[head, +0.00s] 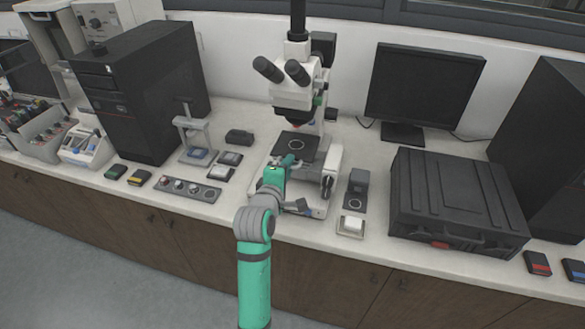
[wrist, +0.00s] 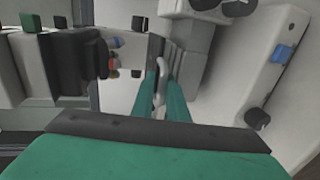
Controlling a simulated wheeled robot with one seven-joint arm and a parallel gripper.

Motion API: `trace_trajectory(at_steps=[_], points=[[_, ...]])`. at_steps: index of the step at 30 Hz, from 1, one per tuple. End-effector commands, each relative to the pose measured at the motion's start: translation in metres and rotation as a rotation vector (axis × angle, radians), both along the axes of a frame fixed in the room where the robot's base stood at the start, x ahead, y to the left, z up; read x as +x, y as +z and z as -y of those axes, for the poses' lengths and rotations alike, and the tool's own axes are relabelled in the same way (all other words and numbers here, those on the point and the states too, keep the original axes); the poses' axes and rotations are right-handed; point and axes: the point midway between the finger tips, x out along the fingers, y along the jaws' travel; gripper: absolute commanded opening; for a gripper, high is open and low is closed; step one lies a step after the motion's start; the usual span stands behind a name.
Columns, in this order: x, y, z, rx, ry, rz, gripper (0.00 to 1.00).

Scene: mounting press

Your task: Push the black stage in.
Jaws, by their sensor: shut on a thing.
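The black stage (head: 297,144) is a dark square plate with a ring mark, under the lenses of the white microscope (head: 298,85). My gripper (head: 289,160) is at the stage's front edge in the head view. In the wrist view my gripper's green fingers (wrist: 162,82) are closed around a pale, narrow handle (wrist: 159,72), which meets a dark edge just beyond the fingertips. My wrist hides part of the stage's front and the microscope base in the head view.
A control strip with knobs (head: 186,189) and small dark blocks lie left of the microscope. A monitor (head: 424,85) stands behind.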

Motion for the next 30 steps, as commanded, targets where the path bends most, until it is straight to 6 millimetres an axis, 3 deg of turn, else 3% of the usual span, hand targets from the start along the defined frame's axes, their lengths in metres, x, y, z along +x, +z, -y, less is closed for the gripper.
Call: trace_trajectory(at_steps=[4,5,6,18,30], points=[[0.0,-0.008,-0.004,0.0,0.008,-0.018,0.0],[0.0,-0.008,-0.004,0.0,0.008,-0.018,0.2],[0.0,-0.008,-0.004,0.0,0.008,-0.017,0.28],[-0.007,-0.002,-0.003,-0.002,0.004,-0.008,0.28],[-0.072,0.013,-0.02,-0.001,0.007,-0.007,0.28]])
